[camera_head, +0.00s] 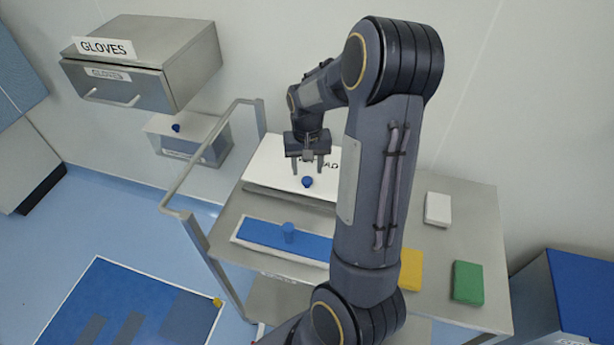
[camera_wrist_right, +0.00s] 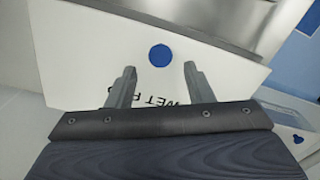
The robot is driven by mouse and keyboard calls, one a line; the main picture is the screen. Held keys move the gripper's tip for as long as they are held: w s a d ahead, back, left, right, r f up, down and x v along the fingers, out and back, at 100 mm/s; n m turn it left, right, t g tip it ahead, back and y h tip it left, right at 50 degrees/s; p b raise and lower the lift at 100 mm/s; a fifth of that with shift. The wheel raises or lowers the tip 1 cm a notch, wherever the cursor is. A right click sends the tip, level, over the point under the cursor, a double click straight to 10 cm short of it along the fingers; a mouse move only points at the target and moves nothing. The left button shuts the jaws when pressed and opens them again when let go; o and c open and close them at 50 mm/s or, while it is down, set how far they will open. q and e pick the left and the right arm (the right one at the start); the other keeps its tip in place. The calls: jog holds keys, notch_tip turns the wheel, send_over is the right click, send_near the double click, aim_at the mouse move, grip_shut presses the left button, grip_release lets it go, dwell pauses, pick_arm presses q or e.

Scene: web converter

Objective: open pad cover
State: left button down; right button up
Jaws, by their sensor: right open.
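The pad cover (camera_head: 272,165) is a white panel with dark lettering, lying on the metal cart near the wall, with a blue round knob (camera_head: 307,182) on it. In the right wrist view the white cover (camera_wrist_right: 85,60) carries partly hidden lettering that reads "WET P", and the blue knob (camera_wrist_right: 161,58) shows as a disc. My right gripper (camera_head: 308,172) is open, pointing down over the cover, with the knob seen between and just beyond its fingertips. In the wrist view the right gripper (camera_wrist_right: 160,80) is empty. Whether its fingers touch anything is unclear. My left gripper is not in view.
White (camera_head: 438,209), yellow (camera_head: 411,269) and green (camera_head: 468,282) blocks lie to the right. The cart's handle rail (camera_head: 212,150) rises at left. A gloves box (camera_head: 145,60) hangs on the wall.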

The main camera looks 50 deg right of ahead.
aim_at(307, 180)
jog(key=shift+f, duration=2.35)
jog(key=shift+c, duration=0.2)
grip_shut()
